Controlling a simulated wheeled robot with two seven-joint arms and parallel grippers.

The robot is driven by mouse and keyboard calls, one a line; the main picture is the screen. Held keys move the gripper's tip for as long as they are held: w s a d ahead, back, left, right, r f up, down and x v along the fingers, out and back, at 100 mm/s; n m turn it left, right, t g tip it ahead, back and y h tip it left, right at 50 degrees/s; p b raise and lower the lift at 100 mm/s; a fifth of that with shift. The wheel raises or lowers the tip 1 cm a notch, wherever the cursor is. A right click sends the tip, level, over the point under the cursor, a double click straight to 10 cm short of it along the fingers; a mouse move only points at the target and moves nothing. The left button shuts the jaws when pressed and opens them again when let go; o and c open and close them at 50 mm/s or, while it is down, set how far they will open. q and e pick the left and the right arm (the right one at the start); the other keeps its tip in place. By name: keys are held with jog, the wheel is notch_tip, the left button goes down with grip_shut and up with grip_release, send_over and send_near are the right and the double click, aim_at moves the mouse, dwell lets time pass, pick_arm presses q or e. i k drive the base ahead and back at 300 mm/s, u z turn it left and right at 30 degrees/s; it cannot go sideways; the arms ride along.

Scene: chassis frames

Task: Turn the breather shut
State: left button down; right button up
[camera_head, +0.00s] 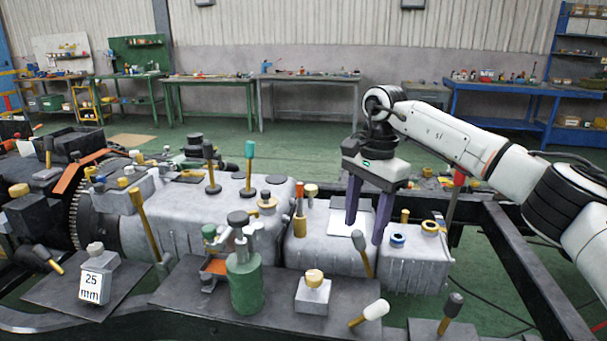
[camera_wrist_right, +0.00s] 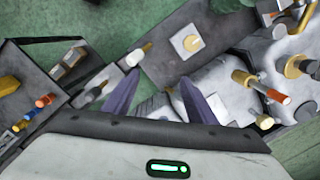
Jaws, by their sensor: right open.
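Several knobs, caps and levers stand on the grey gearbox housing (camera_head: 330,255); I cannot tell for certain which one is the breather. A blue ring cap (camera_head: 397,240) and a yellow ring cap (camera_head: 430,227) sit on its right end. My right gripper (camera_head: 363,231) is open and points down over the housing, just left of the blue cap. In the right wrist view its two purple fingers (camera_wrist_right: 160,80) are apart with nothing between them. My left gripper is not in view.
In front are a green cylinder (camera_head: 244,285), a yellow-topped block (camera_head: 313,292) and a white-tipped lever (camera_head: 370,312). More levers rise at left, near a toothed wheel (camera_head: 85,215). The dark chassis rail (camera_head: 530,270) runs along the right. Benches stand far behind.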

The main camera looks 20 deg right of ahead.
aim_at(310, 191)
jog(key=i, duration=1.2)
